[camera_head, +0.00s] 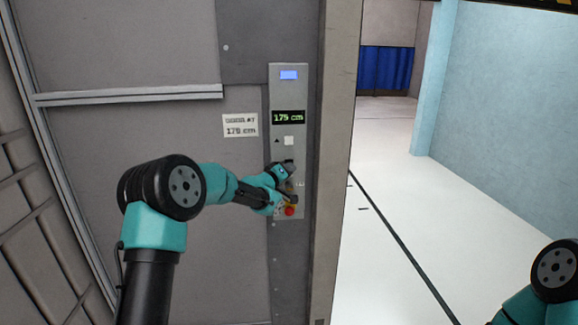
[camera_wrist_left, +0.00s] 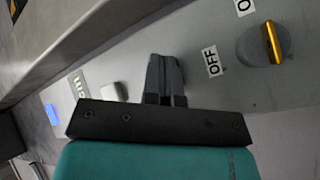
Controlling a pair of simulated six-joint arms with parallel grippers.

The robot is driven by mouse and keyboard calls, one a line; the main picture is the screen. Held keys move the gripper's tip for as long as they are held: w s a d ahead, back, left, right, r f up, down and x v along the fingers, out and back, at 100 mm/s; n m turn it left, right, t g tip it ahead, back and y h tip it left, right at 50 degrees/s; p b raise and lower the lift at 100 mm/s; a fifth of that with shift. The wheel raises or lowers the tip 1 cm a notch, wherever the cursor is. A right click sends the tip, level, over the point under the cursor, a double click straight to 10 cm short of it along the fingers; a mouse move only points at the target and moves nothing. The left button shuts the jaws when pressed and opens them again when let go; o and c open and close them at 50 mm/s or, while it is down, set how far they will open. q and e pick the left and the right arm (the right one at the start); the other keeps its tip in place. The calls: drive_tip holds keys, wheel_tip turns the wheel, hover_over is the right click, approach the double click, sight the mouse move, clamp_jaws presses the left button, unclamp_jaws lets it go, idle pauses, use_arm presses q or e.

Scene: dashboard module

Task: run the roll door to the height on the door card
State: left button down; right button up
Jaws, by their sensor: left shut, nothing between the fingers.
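The door card (camera_head: 240,125) is a white sheet on the grey wall; its blurred print seems to read 170 cm. On the control panel (camera_head: 275,95), the green display (camera_head: 288,117) reads 175 cm. A white button (camera_head: 289,141) with an up arrow beside it sits below. My left gripper (camera_head: 287,184) is at the lower panel, shut and empty, hiding part of it. In the left wrist view its fingers (camera_wrist_left: 166,80) are together in front of the panel, between the white button (camera_wrist_left: 113,92) and a yellow-handled knob (camera_wrist_left: 264,44). Contact cannot be told. My right gripper is out of view.
A red button (camera_head: 290,211) sits just below my left gripper. A dark edge with yellow marks (camera_head: 545,3) crosses the top right, perhaps the roll door's lower edge. The doorway floor (camera_head: 390,220) is clear. A post (camera_head: 340,150) stands right of the panel.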

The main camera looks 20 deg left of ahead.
use_arm(q)
drive_tip(key=shift+s, duration=0.15)
drive_tip(key=shift+s+d, duration=0.3)
drive_tip(key=shift+s, duration=0.3)
idle(0.3)
drive_tip(key=s, duration=0.1)
drive_tip(key=s+d, duration=0.1)
drive_tip(key=s, duration=0.1)
drive_tip(key=s+d, duration=0.1)
drive_tip(key=shift+s, duration=0.3)
idle(0.4)
